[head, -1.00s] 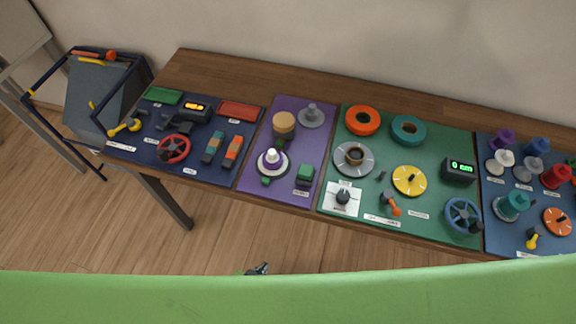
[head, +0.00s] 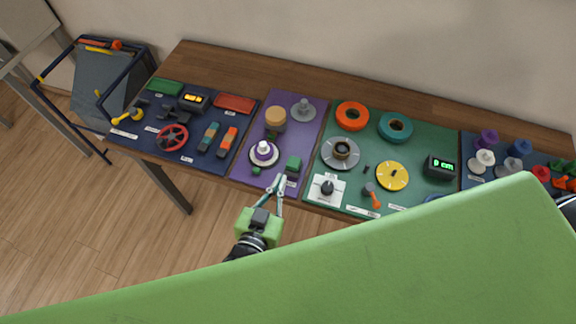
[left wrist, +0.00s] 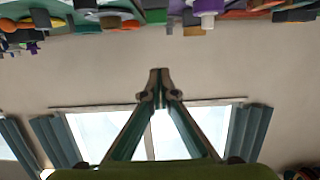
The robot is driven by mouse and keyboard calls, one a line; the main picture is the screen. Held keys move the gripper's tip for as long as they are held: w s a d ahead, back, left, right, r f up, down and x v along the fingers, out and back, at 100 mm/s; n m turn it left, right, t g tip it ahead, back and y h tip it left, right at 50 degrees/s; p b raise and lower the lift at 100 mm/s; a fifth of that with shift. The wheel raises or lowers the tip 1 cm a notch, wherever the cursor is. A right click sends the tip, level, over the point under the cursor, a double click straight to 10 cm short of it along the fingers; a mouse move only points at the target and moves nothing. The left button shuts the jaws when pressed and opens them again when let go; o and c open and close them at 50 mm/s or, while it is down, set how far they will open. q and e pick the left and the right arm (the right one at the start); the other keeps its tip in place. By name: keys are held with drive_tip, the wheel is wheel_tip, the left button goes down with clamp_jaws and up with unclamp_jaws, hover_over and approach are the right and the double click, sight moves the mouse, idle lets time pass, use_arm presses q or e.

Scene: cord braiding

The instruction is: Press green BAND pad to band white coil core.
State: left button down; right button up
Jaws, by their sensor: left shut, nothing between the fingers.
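The green pad (head: 293,165) stands at the front right of the purple mat (head: 284,133); its label is too small to read. The white coil core (head: 263,148) stands upright on a round purple-and-white base, left of the pad. My left gripper (head: 279,180) is shut and empty at the mat's front edge, just in front of and slightly left of the pad. Contact with the pad is not visible. In the left wrist view the shut fingertips (left wrist: 160,75) show below the green pad (left wrist: 155,16) and the white core (left wrist: 208,21). My right gripper is out of view.
A tan cylinder (head: 275,116) and a grey spool (head: 303,109) stand behind the core. The navy mat (head: 213,165) lies left, with a red wheel (head: 172,138). The green mat (head: 326,145) lies right, with a white knob plate (head: 326,189). A large green surface covers the foreground.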

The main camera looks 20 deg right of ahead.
use_arm(q)
drive_tip(key=b, duration=0.8)
hover_over(294, 164)
drive_tip(key=a, duration=0.1)
drive_tip(key=f, duration=0.1)
drive_tip(key=s+f, duration=0.1)
drive_tip(key=f, duration=0.1)
wheel_tip(294, 164, down, 2)
drive_tip(key=shift+s+a+f+b, duration=0.1)
drive_tip(key=shift+s+a+b, duration=0.05)
drive_tip(key=shift+b, duration=0.75)
drive_tip(key=shift+f+b, duration=0.65)
drive_tip(key=shift+b, duration=0.05)
